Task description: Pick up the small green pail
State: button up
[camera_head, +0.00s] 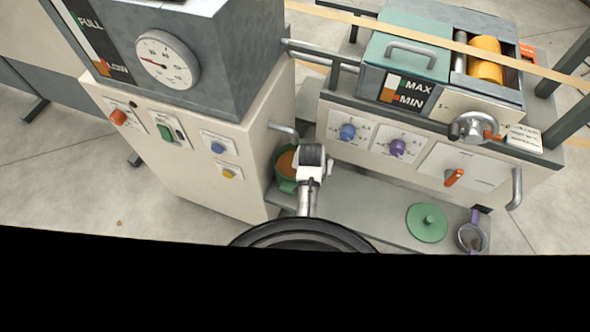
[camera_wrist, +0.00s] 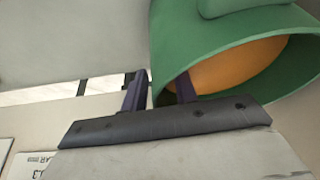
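The small green pail (camera_head: 284,182), with orange contents, stands in the recess between the two machine cabinets, partly hidden by my arm. My gripper (camera_head: 308,152) is right beside it. In the wrist view the pail (camera_wrist: 180,35) fills the upper right, its rim and orange inside facing the camera. My gripper's fingers (camera_wrist: 163,92) are apart there. The left finger is outside the pail and the right finger overlaps its opening, with green wall showing between them. Whether either finger touches the wall cannot be told.
A round green lid (camera_head: 427,223) and a small grey pot with a purple handle (camera_head: 470,238) lie on the low grey shelf (camera_head: 370,208). The left cabinet (camera_head: 185,170) and the right machine (camera_head: 390,145) flank my arm closely. A bar handle (camera_head: 284,130) juts out above the pail.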

jog(key=shift+c, duration=0.4)
grip_shut()
jog(key=shift+d+f, duration=0.1)
dwell(0.8)
jog(key=shift+w, duration=0.1)
